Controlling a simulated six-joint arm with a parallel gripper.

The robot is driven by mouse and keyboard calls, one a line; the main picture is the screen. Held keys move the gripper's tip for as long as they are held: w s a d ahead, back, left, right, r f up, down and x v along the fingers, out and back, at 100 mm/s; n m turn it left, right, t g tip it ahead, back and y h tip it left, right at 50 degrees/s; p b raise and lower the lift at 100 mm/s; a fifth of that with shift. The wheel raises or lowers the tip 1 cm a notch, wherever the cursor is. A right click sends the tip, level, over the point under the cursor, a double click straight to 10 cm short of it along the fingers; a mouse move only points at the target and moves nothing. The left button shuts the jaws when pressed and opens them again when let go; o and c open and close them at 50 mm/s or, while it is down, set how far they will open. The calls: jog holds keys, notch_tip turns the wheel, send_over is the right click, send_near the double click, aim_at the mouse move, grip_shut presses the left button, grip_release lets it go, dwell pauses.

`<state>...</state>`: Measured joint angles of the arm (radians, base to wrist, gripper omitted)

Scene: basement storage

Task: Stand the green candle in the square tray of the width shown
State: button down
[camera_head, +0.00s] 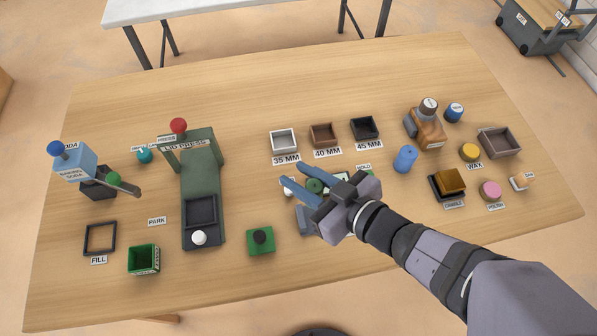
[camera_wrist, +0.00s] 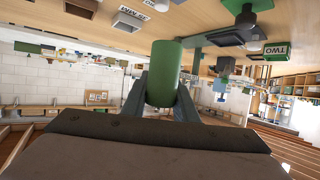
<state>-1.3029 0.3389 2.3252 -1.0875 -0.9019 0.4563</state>
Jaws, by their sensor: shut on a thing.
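My gripper (camera_head: 294,176) is shut on the green candle (camera_head: 315,186), over the table's front middle. In the wrist view the green candle (camera_wrist: 164,70) is a plain cylinder between my two fingers. Three square trays stand in a row behind my gripper: a pale one (camera_head: 271,142) labelled 35 MM, a brown one (camera_head: 311,136) labelled 40 MM and a black one (camera_head: 352,130) labelled 45 MM. All three look empty. A pale green display (camera_head: 340,176) beside a HOLD label is partly hidden behind my gripper, and its reading cannot be made out.
A dark green press (camera_head: 203,172) with a red knob stands left. A green box (camera_head: 260,241) with a black knob is in front. The table's back is clear.

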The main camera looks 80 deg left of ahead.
jog(key=shift+n+g+h, duration=0.5)
jog(key=shift+n+g, duration=0.2)
jog(key=s+f+b, duration=0.1)
jog(key=s+f, duration=0.2)
jog(key=s+d+f+b, duration=0.1)
jog(key=s+f, duration=0.2)
jog(key=shift+d, duration=0.2)
jog(key=shift+n+g, duration=0.4)
jog(key=b+x, duration=0.1)
jog(key=x, duration=0.3)
jog(key=shift+s+a, duration=0.15)
jog(key=shift+s, duration=0.2)
jog(key=a, duration=0.2)
jog(key=s+a+b, duration=0.1)
jog(key=a, duration=0.1)
jog(key=shift+s+a, duration=0.2)
jog(key=shift+a, duration=0.15)
jog(key=w+a+r+m+t+y, duration=0.1)
jog(key=w+a+r+m+t, duration=0.2)
jog(key=a, duration=0.5)
jog(key=w+a+r+m+t+y, duration=0.2)
jog(key=w+a+r+m+t, duration=0.1)
jog(key=w+a, duration=0.3)
jog(key=shift+a+r+m+t+b, duration=0.3)
jog(key=shift+a+r+t+b, duration=0.15)
jog(key=shift+a, duration=0.85)
jog(key=shift+w, duration=0.1)
jog(key=shift+f+b, duration=0.7)
jog(key=shift+f, duration=2.45)
